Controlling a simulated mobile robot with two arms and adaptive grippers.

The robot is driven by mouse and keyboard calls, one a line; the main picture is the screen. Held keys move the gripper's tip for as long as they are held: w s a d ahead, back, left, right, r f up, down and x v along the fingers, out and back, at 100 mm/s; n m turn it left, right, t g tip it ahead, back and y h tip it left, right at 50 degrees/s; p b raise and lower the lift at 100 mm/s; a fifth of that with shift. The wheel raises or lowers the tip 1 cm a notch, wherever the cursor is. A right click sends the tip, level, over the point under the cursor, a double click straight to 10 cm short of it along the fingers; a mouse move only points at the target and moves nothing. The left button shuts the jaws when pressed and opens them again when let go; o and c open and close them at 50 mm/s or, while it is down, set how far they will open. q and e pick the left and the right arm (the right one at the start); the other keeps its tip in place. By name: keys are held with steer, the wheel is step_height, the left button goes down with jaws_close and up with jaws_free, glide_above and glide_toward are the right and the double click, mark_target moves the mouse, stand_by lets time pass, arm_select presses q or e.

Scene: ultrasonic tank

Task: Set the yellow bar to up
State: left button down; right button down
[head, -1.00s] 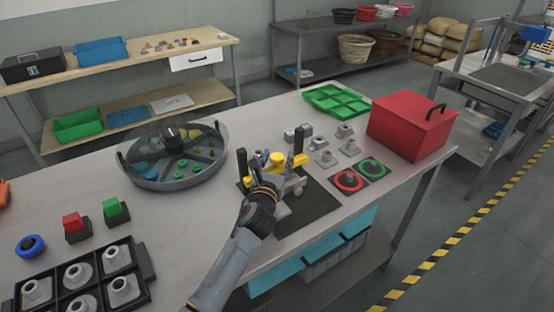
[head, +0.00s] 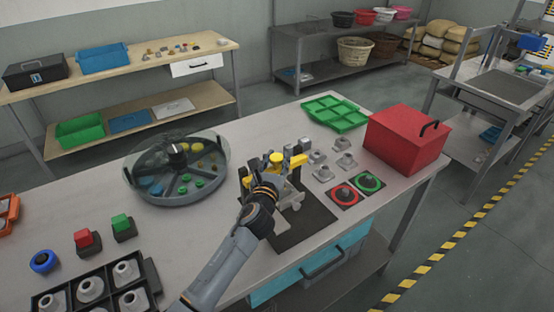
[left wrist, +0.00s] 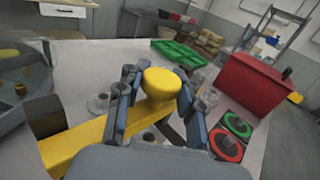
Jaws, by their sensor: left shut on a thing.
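The yellow bar (head: 298,161) is part of a small fixture on a dark mat (head: 312,222) on the table. In the left wrist view the bar (left wrist: 85,143) runs slantwise from a black end piece (left wrist: 44,117) at the left toward the middle. A round yellow knob (head: 277,158) stands on the fixture; in the wrist view the knob (left wrist: 163,83) shows between my fingers. My left gripper (left wrist: 155,103) is at the fixture, shut on the yellow bar. The exact contact is hidden by the fingers and hand. My right gripper is not in view.
A red box (head: 405,140) and red and green ringed pads (head: 345,195) stand right of the fixture. A round lidded tank (head: 165,190) is to its left. A green tray (head: 335,113) lies behind. Several grey metal parts (head: 323,173) lie close to the right.

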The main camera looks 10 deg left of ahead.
arm_select(q)
steer(key=shift+r, duration=0.4)
steer(key=c, duration=0.9)
jaws_free()
steer(key=shift+c, duration=0.2)
steer(key=shift+o, duration=0.4)
steer(key=shift+s+r, duration=0.1)
steer(key=shift+s, duration=0.1)
steer(key=s, duration=1.2)
